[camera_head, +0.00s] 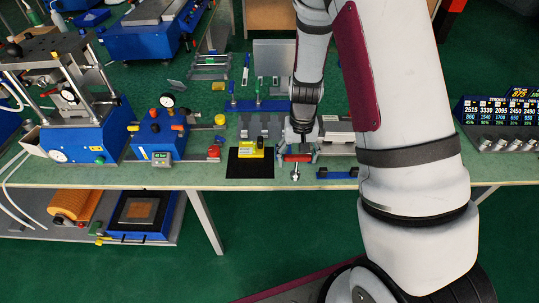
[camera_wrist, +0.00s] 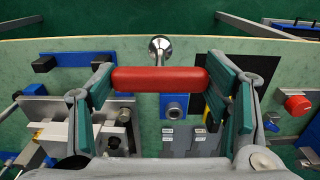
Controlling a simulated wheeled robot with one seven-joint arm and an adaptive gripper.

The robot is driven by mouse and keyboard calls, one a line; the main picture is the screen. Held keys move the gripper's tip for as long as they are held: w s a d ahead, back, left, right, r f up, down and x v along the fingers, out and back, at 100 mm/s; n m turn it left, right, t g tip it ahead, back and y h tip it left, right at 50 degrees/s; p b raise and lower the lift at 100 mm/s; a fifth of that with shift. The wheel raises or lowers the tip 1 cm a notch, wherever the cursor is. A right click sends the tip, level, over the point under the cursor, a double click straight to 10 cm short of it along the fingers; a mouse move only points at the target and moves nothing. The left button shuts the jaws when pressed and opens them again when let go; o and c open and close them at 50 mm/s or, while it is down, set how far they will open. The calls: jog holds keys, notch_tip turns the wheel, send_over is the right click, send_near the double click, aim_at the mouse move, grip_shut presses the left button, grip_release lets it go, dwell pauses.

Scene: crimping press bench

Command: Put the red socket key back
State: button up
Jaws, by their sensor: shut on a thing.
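The socket key has a red bar handle (camera_wrist: 160,79) and a shiny metal shank (camera_wrist: 160,47). My gripper (camera_wrist: 160,82) is shut on the two ends of the red handle, which lies level between the fingers. In the head view my gripper (camera_head: 297,157) holds the key near the bench's front edge, and the metal shank (camera_head: 295,173) points down below the handle. A blue block with a round metal-rimmed hole (camera_wrist: 174,106) shows just beyond the handle in the wrist view, apart from the shank. I cannot tell the key's exact height above the bench.
A black mat (camera_head: 250,172) with a yellow device (camera_head: 251,149) lies left of my gripper. A blue bar holder (camera_head: 337,174) sits to its right. Grey blocks (camera_head: 260,126) and a red button (camera_head: 213,152) are nearby. The bench's front edge is close.

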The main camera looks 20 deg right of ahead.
jog(key=w+a+f+p, duration=0.1)
jog(key=w+a+f, duration=0.3)
jog(key=w, duration=0.4)
jog(key=shift+a+f, duration=0.2)
jog(key=shift+a, duration=0.7)
jog(key=shift+w+f, duration=0.1)
jog(key=o, duration=1.2)
